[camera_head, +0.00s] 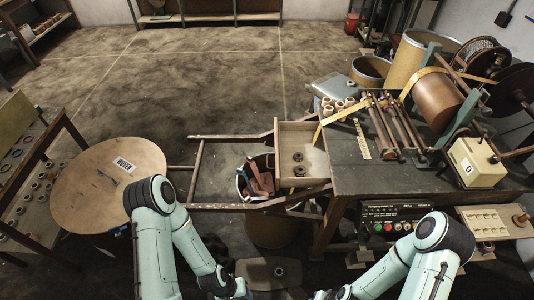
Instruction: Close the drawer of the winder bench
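The winder bench (350,180) stands at the right with a dark top. Its drawer (316,153) is a pale wooden box that sticks out from the bench's left end, open toward the left. Two small dark rings lie inside it. My two arms come in at the bottom, left and right, and bend down toward the bottom edge. Both hands lie beyond or at that edge, so the fingers do not show. Neither arm touches the drawer.
A wooden frame (197,160) with long rails reaches left from the bench, around the drawer. A bin (241,183) with scraps stands inside it. Rollers and a counter box (474,163) crowd the bench top. The floor behind is clear.

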